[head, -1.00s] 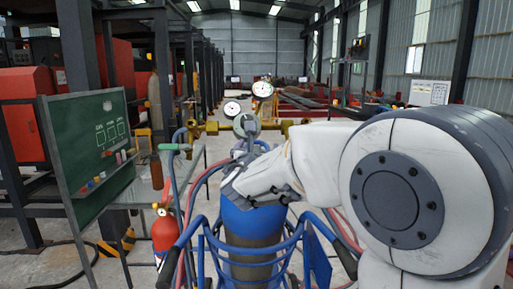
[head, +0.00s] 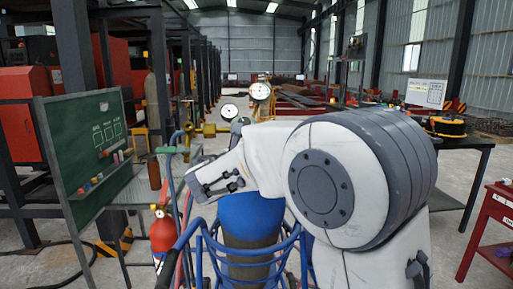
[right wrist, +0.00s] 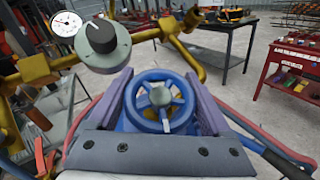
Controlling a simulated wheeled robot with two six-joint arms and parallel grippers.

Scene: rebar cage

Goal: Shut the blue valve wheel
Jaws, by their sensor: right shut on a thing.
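The blue valve wheel (right wrist: 158,103) shows in the right wrist view, a round rim with spokes and a grey hub. My right gripper (right wrist: 160,84) has a purple-grey finger on each side of the wheel and is shut on it. In the head view my right arm hides the wheel and the fingers. The blue gas cylinder (head: 250,212) stands upright below my arm in a blue tube-framed cart (head: 205,238). My left gripper is in neither view.
Brass pipework with a dark-knobbed regulator (right wrist: 101,40) and a white gauge (right wrist: 66,24) lies close beyond the wheel. A green chalkboard (head: 85,150) and a red extinguisher (head: 163,230) stand left. A red tool cart (head: 490,225) stands right, with open floor before it.

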